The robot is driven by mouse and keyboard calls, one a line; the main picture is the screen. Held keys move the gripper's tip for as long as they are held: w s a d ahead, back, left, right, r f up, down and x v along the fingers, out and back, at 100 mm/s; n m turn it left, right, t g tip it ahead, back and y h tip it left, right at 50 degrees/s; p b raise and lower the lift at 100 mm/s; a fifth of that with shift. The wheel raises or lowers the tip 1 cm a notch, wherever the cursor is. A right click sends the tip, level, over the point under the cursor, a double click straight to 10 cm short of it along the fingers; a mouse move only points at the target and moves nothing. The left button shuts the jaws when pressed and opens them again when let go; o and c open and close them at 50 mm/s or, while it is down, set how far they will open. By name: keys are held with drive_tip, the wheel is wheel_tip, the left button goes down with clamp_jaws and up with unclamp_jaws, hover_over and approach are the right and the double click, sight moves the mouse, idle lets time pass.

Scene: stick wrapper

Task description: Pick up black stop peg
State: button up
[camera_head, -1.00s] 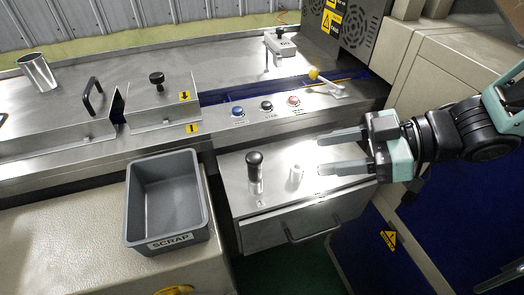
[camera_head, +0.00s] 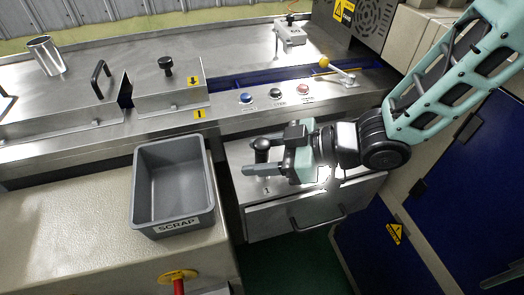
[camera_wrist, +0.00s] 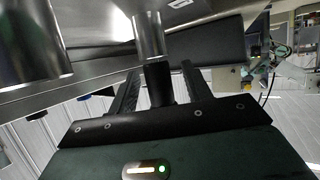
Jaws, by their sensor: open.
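The black stop peg (camera_head: 262,145) stands upright on the small steel shelf above a drawer, its black top showing beside my gripper. In the wrist view its black grip (camera_wrist: 158,86) lies between the two fingers, with its silver part (camera_wrist: 148,35) beyond. My gripper (camera_head: 254,160) is open and level, its fingers on either side of the peg; it also shows in the wrist view (camera_wrist: 158,72). I cannot tell whether either finger touches the peg. The peg's lower part is mostly hidden in the head view by the near finger.
A grey SCRAP bin (camera_head: 143,197) stands left of the shelf. A silver cylinder (camera_wrist: 28,48) is close by in the wrist view. Push buttons (camera_head: 275,93) and a yellow-knobbed lever (camera_head: 325,62) sit behind the shelf. A drawer handle (camera_head: 318,221) juts out in front.

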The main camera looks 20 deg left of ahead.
drive_tip(key=shift+x, duration=0.9)
drive_tip(key=shift+c, duration=0.3)
drive_tip(key=c, duration=1)
drive_tip(key=shift+r, duration=0.1)
